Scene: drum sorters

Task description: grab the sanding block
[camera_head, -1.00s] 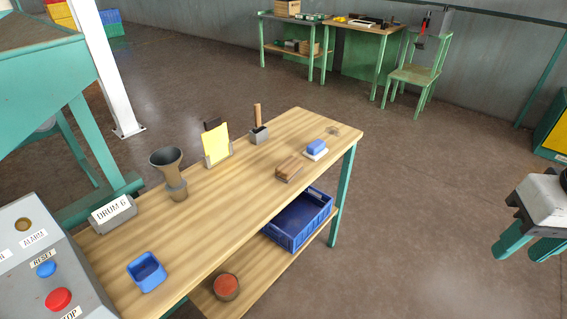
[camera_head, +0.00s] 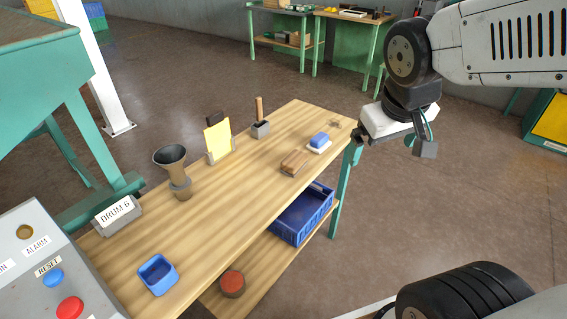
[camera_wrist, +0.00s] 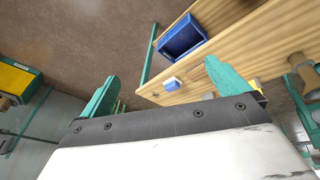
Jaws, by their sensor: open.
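A brown wooden block (camera_head: 294,163), which looks like the sanding block, lies on the workbench (camera_head: 240,190) near its right front edge. Behind and right of it, a blue block (camera_head: 319,139) rests on a white base; this blue block also shows in the wrist view (camera_wrist: 172,84). My gripper (camera_head: 383,147) is in the air just right of the bench's far right corner. In the wrist view its teal fingers (camera_wrist: 162,82) are wide apart with nothing between them. The wooden block is not clear in the wrist view.
A holder with an upright handle (camera_head: 260,128), a yellow card in a stand (camera_head: 217,140) and a funnel cup (camera_head: 172,165) stand along the back. A blue bin (camera_head: 158,274) is at the near end. A blue crate (camera_head: 302,216) and a red-topped tin (camera_head: 232,284) sit below.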

